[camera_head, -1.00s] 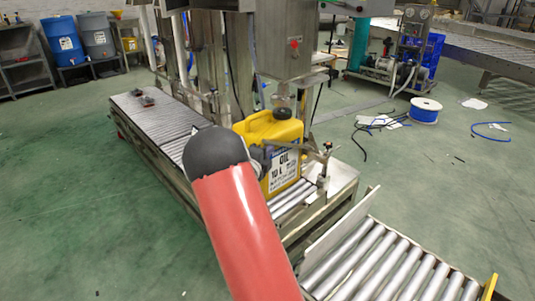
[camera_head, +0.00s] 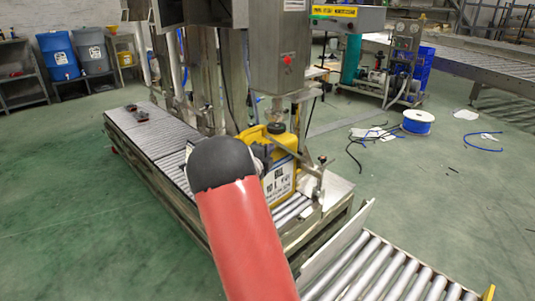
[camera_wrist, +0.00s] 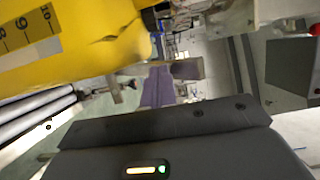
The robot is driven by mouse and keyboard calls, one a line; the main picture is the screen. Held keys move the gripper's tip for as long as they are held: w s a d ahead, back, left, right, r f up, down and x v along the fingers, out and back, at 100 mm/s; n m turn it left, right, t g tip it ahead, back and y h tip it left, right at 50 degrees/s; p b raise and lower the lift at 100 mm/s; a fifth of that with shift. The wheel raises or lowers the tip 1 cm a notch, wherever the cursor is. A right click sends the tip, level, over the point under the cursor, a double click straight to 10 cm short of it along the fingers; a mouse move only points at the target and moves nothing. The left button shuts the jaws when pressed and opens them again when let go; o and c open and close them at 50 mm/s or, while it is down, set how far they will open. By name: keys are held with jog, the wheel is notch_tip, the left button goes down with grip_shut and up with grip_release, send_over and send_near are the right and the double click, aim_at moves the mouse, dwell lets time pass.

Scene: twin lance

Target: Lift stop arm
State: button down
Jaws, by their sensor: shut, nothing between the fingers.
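A metal stop arm (camera_head: 308,168) stands beside the conveyor, in front of the yellow oil jug (camera_head: 280,165), with a dark knob on its post. It looks slanted, but my arm and the clutter make its exact position hard to tell. The jug stands on the rollers, and its yellow side with a number scale fills the upper left of the wrist view (camera_wrist: 80,35). My gripper (camera_wrist: 171,72) is shut and empty, beside the jug. Its dark body fills the bottom of the wrist view. In the head view my red arm hides the gripper.
The roller conveyor (camera_head: 160,138) runs back left under a metal filling machine with a control box (camera_head: 278,50). Another roller section (camera_head: 385,270) lies front right, behind a metal side plate. A blue cable spool (camera_head: 418,122) and loose cables lie on the floor to the right.

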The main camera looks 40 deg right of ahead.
jog(key=shift+w+d+r, duration=0.15)
jog(key=shift+d+r, duration=1.3)
jog(key=shift+r, duration=0.3)
jog(key=shift+w+d+r, duration=0.15)
jog(key=shift+d+r, duration=0.7)
jog(key=shift+d, duration=0.25)
jog(key=shift+w+d+r, duration=0.15)
jog(key=shift+d+r, duration=0.65)
jog(key=shift+d, duration=0.25)
jog(key=d, duration=0.1)
jog(key=d+r, duration=0.1)
jog(key=d, duration=0.1)
jog(key=d+r, duration=0.1)
jog(key=d, duration=0.1)
jog(key=shift+w+r, duration=0.2)
jog(key=shift+w, duration=0.15)
